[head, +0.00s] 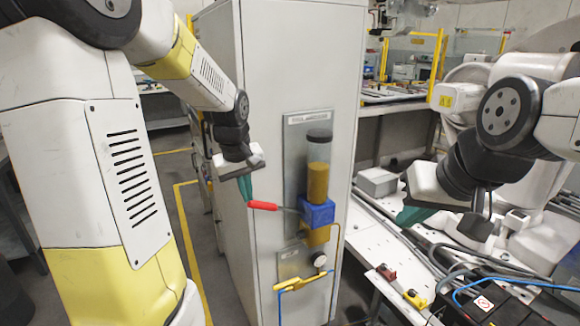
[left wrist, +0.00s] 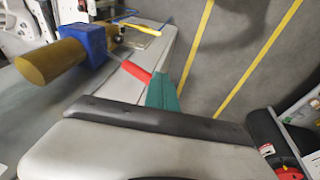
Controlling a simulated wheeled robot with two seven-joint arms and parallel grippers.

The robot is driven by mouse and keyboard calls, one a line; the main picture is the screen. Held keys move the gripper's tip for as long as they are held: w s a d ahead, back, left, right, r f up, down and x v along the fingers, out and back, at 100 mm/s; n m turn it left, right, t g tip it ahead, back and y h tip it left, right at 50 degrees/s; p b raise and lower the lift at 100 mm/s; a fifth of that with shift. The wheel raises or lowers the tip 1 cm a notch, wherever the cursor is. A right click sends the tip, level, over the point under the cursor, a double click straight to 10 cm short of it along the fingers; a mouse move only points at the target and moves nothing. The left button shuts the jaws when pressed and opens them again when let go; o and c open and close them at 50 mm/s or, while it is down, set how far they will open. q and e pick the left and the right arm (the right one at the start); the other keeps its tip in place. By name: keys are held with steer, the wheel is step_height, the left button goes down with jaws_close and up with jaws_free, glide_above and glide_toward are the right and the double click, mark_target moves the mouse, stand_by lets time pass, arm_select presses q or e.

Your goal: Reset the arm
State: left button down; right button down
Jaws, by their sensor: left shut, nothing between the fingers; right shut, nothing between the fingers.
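In the left wrist view the green fingers (left wrist: 162,92) are next to the red handle (left wrist: 136,71). The lever runs to a blue block (head: 318,214) under an amber cylinder (head: 318,180) on the cabinet's panel. My right gripper (head: 413,215) is shut and empty above the white bench at the right, its tips partly hard to see.
Below the blue block are a gauge (head: 320,260) and a yellow lever (head: 298,284). The white bench (head: 385,245) holds a grey box (head: 376,181), cables and small red and yellow parts. Yellow floor lines (head: 188,235) run over open floor left of the cabinet.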

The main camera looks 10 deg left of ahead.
arm_select(q)
steer(key=s+d+r+m+t+h, duration=0.1)
steer(key=s+d+r+m, duration=0.1)
steer(key=s, duration=0.7)
steer(key=s+d+r+m+t+h, duration=0.1)
steer(key=s+r+m, duration=0.4)
steer(key=s, duration=0.5)
step_height(320, 180, up, 2)
steer(key=shift+d+t, duration=0.5)
steer(key=shift+d, duration=0.65)
